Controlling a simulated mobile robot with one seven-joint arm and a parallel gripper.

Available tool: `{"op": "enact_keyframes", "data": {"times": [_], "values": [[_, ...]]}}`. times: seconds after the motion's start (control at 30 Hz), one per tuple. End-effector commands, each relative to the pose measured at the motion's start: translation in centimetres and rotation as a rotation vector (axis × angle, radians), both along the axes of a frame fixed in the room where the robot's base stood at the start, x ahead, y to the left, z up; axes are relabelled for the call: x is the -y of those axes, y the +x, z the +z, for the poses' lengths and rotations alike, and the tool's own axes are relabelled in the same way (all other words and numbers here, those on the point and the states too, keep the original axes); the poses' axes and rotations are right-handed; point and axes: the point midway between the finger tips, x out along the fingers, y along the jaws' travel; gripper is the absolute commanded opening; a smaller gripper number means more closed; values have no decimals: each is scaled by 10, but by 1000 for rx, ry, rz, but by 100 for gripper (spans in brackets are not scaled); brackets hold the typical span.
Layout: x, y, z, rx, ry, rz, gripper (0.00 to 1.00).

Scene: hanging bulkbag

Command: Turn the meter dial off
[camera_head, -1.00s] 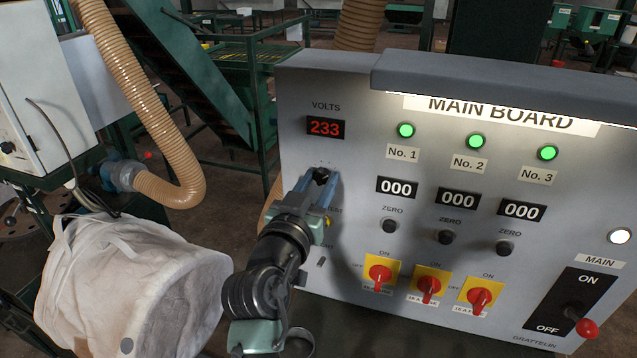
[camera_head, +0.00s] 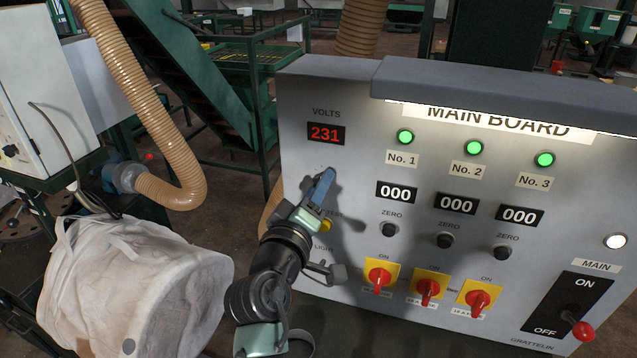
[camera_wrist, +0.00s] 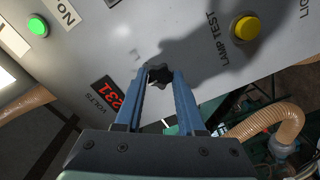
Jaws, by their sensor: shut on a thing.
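The meter dial (camera_wrist: 159,78) is a small black knob with a lobed edge on the grey panel, close to the red volts display (camera_head: 325,133). In the wrist view it sits between the tips of my two blue fingers, and my gripper (camera_wrist: 163,85) is shut on it. In the head view my gripper (camera_head: 325,180) reaches the panel just below the volts display and hides most of the dial. The display reads 231. I cannot make out the dial's pointer or its marked positions.
The yellow lamp test button (camera_wrist: 245,28) is close beside my gripper. Black zero knobs (camera_head: 445,240), red switches on yellow plates (camera_head: 428,290) and the main lever (camera_head: 583,330) lie to the right. A white bulk bag (camera_head: 130,290) hangs at left.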

Motion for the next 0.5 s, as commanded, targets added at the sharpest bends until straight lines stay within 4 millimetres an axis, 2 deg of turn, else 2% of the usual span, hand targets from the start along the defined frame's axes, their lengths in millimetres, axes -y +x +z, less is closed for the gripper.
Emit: {"op": "enact_keyframes", "data": {"times": [0.5], "values": [[-1, 0, 2, -152, -467, 2, 0]]}}
